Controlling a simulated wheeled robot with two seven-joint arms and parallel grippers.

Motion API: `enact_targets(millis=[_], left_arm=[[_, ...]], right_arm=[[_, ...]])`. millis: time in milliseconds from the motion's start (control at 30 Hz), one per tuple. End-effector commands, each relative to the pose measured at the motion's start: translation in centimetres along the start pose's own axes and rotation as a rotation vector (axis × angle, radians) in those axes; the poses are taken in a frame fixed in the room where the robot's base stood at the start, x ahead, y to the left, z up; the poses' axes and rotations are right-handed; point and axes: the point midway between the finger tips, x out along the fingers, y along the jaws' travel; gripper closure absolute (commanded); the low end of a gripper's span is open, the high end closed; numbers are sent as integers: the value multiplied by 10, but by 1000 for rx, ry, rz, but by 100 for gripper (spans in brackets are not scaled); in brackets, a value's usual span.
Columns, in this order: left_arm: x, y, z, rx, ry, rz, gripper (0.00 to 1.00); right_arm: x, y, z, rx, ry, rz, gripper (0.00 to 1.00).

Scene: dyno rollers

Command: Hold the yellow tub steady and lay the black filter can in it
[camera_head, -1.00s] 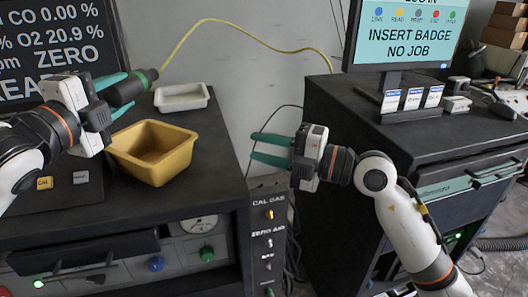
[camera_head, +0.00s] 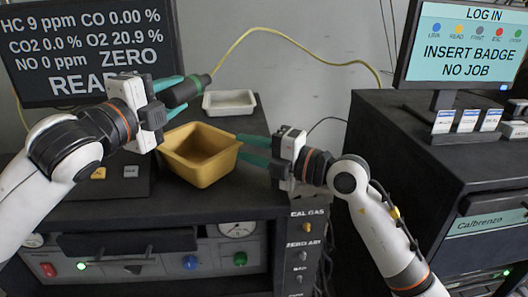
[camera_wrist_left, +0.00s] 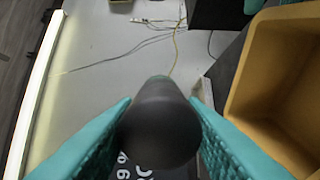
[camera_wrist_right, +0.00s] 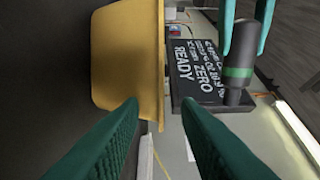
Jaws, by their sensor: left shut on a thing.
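The yellow tub (camera_head: 202,168) sits on the dark bench top, empty as far as I can see. My left gripper (camera_head: 176,96) is shut on the black filter can (camera_head: 188,92), holding it above the bench, beyond the tub's far left side. The can lies between the teal fingers in the left wrist view (camera_wrist_left: 160,120), and its green band shows in the right wrist view (camera_wrist_right: 238,72). My right gripper (camera_head: 242,149) is open at the tub's right side. In the right wrist view the tub's rim (camera_wrist_right: 161,60) lies between the fingers' lines; contact cannot be told.
A white tray (camera_head: 230,103) stands behind the tub. A monitor (camera_head: 80,45) stands at the back left. A gap separates this bench from the dark cabinet (camera_head: 400,150) with the login screen (camera_head: 465,45). A yellow hose (camera_head: 300,45) runs along the wall.

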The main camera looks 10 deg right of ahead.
Motion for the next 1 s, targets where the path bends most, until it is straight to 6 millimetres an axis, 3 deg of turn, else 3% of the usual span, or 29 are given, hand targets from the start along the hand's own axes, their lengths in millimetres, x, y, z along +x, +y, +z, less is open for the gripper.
enact_targets(millis=[267, 467, 733, 867, 1000], left_arm=[[0, 0, 0, 0, 0, 1, 96], [0, 0, 0, 0, 0, 1, 96], [1, 0, 4, 23, 0, -14, 96], [3, -5, 21, 157, -2, -101, 96], [1, -15, 41, 465, -25, -302, 96]], right_arm=[[2, 0, 0, 0, 0, 0, 70], [1, 0, 0, 0, 0, 0, 100], [1, 0, 0, 0, 0, 1, 100], [1, 0, 0, 0, 0, 1, 100], [1, 0, 0, 1, 0, 1, 100]])
